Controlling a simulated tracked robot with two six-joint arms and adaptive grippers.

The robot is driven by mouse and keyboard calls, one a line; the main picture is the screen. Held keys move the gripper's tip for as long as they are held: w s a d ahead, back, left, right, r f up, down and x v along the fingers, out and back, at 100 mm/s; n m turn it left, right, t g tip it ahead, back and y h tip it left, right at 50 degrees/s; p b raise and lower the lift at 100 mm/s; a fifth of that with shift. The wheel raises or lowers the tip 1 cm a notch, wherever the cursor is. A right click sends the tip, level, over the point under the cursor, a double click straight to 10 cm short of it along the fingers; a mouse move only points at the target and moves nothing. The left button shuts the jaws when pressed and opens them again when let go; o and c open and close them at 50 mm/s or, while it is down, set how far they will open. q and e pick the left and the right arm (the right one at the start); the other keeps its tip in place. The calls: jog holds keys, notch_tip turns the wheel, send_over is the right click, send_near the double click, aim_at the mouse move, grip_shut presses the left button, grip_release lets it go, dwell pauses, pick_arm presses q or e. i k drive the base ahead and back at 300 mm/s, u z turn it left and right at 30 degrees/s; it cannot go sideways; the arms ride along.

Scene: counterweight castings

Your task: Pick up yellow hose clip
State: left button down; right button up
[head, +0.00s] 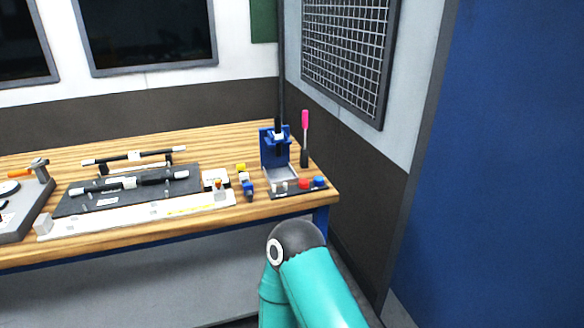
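A small yellow piece (241,167), which looks like the yellow hose clip, sits on the wooden workbench (225,143) left of the blue stand. It is at the far end of a short row of small parts, and its exact shape is too small to make out. A small white part and a blue part (248,190) sit in front of it. Neither of my grippers shows in the head view. Only a teal arm link of mine with a black joint shows at the bottom, in front of the bench and well short of the yellow piece.
A blue press-like stand (274,149) and a pink-handled tool (305,135) stand at the bench's right end. Red and blue buttons (311,183) lie in front. A dark mat (100,206) with rods lies left. A blue panel (510,150) fills the right.

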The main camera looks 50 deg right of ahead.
aim_at(240, 167)
jog(key=z, duration=0.45)
jog(key=i, duration=1.05)
